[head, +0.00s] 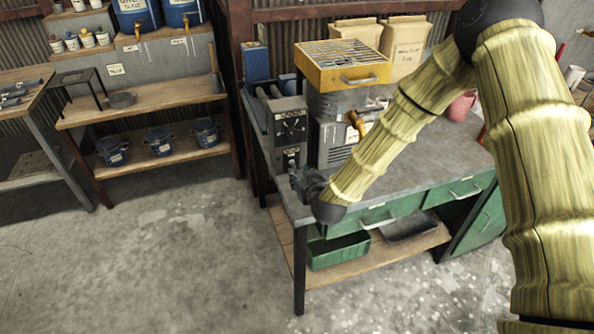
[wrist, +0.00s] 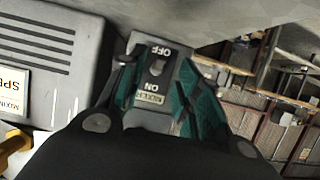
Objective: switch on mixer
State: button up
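The mixer switch plate (wrist: 150,99) shows in the wrist view with a small toggle lever (wrist: 157,67) between the words OFF and ON. The picture is turned, so OFF is at the top and ON is below. I cannot tell clearly which way the lever leans. My gripper (wrist: 160,66) is open, with one teal finger on each side of the plate and lever. I cannot tell whether the fingers touch the plate. In the head view, my gripper (head: 299,183) is at the bench's left edge, just below a grey control box (head: 290,121) with a dial; the lever is hidden there.
The vented grey mixer housing (wrist: 50,50) is close on the left in the wrist view. The bench (head: 410,150) also carries a yellow grated tray (head: 342,77) and paper sacks (head: 403,42). A green bin (head: 339,250) is on its lower shelf. The floor (head: 150,260) at left is clear.

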aim_at(295, 171)
jog(key=shift+p+x, duration=0.3)
jog(key=shift+x, duration=1.3)
grip_shut()
